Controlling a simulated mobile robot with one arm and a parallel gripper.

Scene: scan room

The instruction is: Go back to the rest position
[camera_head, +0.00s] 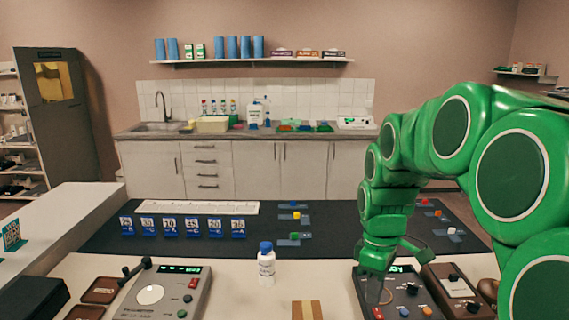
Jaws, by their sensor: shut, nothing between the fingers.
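My green arm comes in from the right side of the picture and bends down over the table. My gripper (376,290) points downward, shut and empty, at the left part of a dark control box (405,295) with a lit green display. I cannot tell whether the fingertips touch the box. Part of the box's display and panel is hidden behind my gripper.
A white bottle with a blue cap (266,265) stands mid-table. A grey device (168,293) with a round plate is left of it. A brown block (306,310) lies at the front edge. Blue numbered cards (191,228) line the dark mat (340,235). A brown-cased device (457,290) stands right.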

